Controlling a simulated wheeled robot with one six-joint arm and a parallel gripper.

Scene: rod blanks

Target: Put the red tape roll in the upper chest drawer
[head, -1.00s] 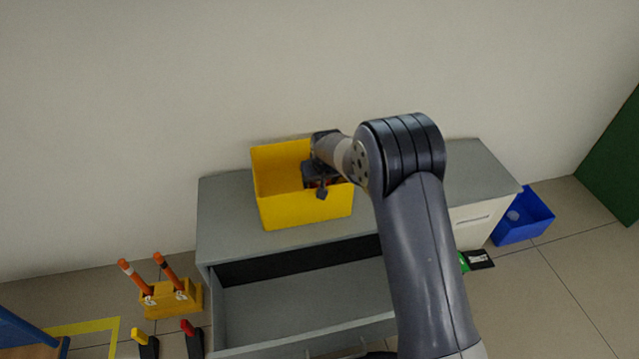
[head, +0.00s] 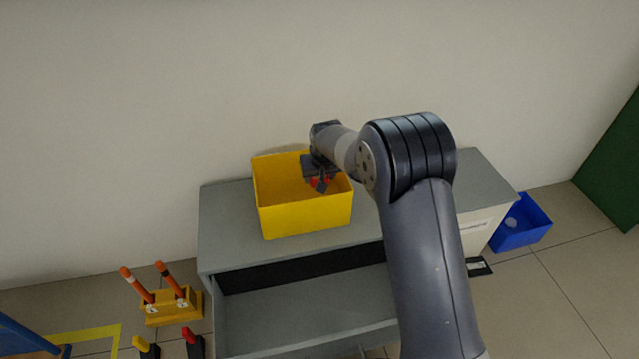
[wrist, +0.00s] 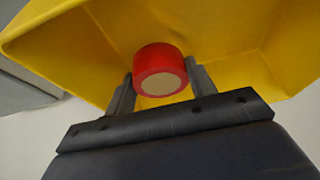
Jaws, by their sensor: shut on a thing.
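The red tape roll (wrist: 160,72) is between the two fingers of my gripper (wrist: 160,88) in the wrist view, with the yellow bin behind it. In the head view a little red of the roll (head: 325,181) shows at my gripper (head: 321,184), which is over the yellow bin (head: 305,217) at its right side. My gripper is shut on the roll. The upper chest drawer (head: 290,312) is pulled open at the front of the grey chest and its visible floor is bare. My arm hides the drawer's right part.
The yellow bin stands on the grey chest top (head: 225,232), against the wall side. A blue bin (head: 522,232) stands on the floor to the right. A yellow holder with orange-handled tools (head: 172,308) stands on the floor at left.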

